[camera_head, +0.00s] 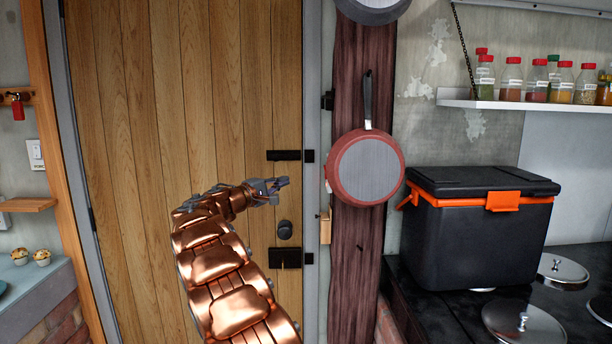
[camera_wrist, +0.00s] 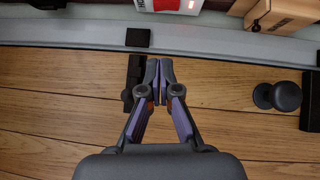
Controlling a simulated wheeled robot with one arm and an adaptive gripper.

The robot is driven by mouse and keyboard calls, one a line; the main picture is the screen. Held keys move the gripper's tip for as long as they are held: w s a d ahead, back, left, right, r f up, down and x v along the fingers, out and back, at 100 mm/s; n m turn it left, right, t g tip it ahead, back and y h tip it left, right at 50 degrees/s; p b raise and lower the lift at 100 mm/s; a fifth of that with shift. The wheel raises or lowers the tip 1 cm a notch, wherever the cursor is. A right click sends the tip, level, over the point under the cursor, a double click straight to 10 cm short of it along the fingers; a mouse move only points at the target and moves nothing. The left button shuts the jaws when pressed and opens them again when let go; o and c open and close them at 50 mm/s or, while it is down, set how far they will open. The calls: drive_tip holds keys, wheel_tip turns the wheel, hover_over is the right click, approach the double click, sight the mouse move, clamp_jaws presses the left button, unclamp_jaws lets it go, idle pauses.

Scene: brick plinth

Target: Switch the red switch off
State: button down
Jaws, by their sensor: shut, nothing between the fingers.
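A white and red box with a small bright light (camera_wrist: 180,6), likely the red switch, is cut off by the top edge of the wrist view. Its lever or rocker position cannot be told. In the head view that spot is mostly hidden by the hanging pan. My gripper (camera_head: 281,183) is in front of the wooden door (camera_head: 120,120), between the black latch (camera_head: 284,155) and the round knob (camera_head: 284,230). In the wrist view my gripper (camera_wrist: 160,66) has its fingertips together, empty, apart from the box and pointing towards it.
A red-rimmed pan (camera_head: 366,168) hangs on the dark post right of the door. A small wooden box (camera_wrist: 278,14) is beside the switch box. A black cooler (camera_head: 478,235) stands on the counter at right. A white wall switch (camera_head: 36,155) is far left.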

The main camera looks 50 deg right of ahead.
drive_tip(key=shift+s+d+r+p, duration=0.2)
drive_tip(key=shift+s+d+p, duration=0.55)
drive_tip(key=shift+d, duration=1.25)
drive_tip(key=shift+s+d+r+p, duration=0.25)
drive_tip(key=shift+s+d+p, duration=0.45)
drive_tip(key=shift+d, duration=1.35)
drive_tip(key=shift+s+d+r+p, duration=0.2)
drive_tip(key=shift+s+d+p, duration=0.5)
drive_tip(key=shift+d, duration=1.3)
